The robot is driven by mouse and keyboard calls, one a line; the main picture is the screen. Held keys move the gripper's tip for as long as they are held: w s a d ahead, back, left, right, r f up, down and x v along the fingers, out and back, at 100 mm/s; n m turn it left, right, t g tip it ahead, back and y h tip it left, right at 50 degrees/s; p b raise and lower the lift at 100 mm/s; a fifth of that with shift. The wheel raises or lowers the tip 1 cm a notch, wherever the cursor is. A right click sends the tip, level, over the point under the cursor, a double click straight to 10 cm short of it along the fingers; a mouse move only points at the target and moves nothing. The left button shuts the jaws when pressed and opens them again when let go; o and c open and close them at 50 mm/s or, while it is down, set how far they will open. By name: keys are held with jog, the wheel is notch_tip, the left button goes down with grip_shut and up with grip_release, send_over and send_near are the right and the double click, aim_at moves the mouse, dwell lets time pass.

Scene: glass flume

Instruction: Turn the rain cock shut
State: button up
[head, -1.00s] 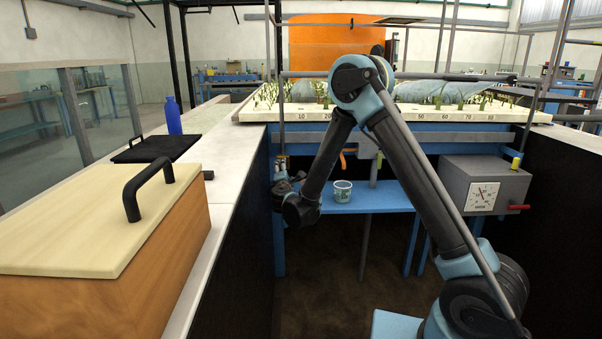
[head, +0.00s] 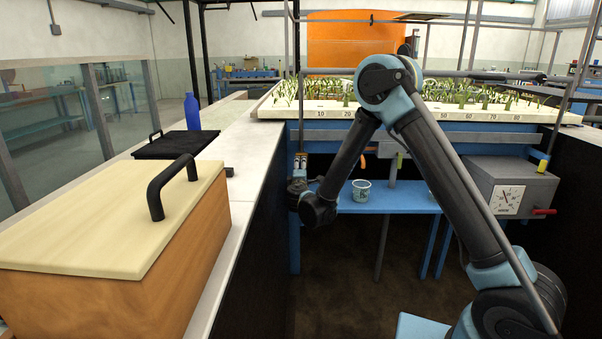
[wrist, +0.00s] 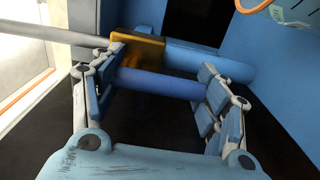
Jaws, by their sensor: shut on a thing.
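The cock shows as a brass body (wrist: 137,52) with a blue bar-shaped handle (wrist: 160,83) in the wrist view. A grey pipe runs into it from the left. My gripper (wrist: 160,80) has one finger at each end of the blue bar and is shut on it. In the head view my gripper (head: 298,183) is low beside the blue frame post at the flume's near left corner. My gripper hides most of the handle there.
A blue shelf (head: 400,198) with a patterned cup (head: 361,190) is right of my gripper. A grey box (head: 510,185) with a dial and red lever stands farther right. A wooden box (head: 120,250) and blue bottle (head: 192,112) stand on the left ledge. The planted bed (head: 420,112) is above.

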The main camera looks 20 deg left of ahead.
jog(key=shift+w+d+f, duration=0.1)
jog(key=shift+w+d, duration=0.05)
jog(key=shift+d, duration=0.1)
jog(key=o, duration=1.5)
jog(key=shift+c, duration=0.2)
jog(key=shift+o, duration=0.4)
jog(key=shift+a, duration=0.1)
jog(key=v, duration=1.2)
jog(key=shift+a, duration=0.1)
